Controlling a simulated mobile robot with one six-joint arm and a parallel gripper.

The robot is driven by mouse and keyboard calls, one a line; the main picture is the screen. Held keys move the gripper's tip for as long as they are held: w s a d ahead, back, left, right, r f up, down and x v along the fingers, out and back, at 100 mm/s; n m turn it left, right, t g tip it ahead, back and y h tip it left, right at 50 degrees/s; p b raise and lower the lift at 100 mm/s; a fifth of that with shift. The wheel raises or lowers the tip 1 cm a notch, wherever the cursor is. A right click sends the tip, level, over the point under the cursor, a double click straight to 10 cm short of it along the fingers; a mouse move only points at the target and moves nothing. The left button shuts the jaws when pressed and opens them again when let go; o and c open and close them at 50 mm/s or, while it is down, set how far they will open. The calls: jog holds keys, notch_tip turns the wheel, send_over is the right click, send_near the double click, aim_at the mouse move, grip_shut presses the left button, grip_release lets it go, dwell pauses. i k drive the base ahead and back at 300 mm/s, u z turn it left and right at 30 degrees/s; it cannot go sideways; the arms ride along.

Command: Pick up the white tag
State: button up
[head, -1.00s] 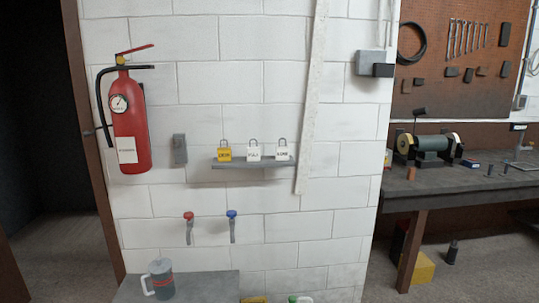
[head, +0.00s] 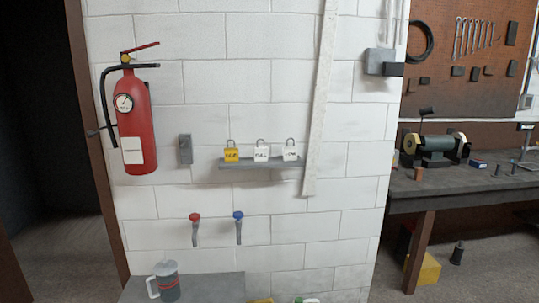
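Three small padlock-shaped tags with dark shackles stand upright in a row on a narrow grey wall shelf (head: 262,167). The left one is a yellow tag (head: 231,155). The middle one is a white tag (head: 261,155) and the right one is another white tag (head: 291,154). Each carries dark lettering too small to read surely. A white label (head: 133,150) also shows on the front of the red fire extinguisher (head: 141,110). My gripper is not in the head view.
A red-handled tap (head: 195,218) and a blue-handled tap (head: 238,216) stick out below the shelf. A workbench (head: 455,192) with a grinder (head: 436,147) is at right.

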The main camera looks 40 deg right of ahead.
aim_at(261, 154)
jog(key=u, duration=0.05)
jog(key=i, duration=1)
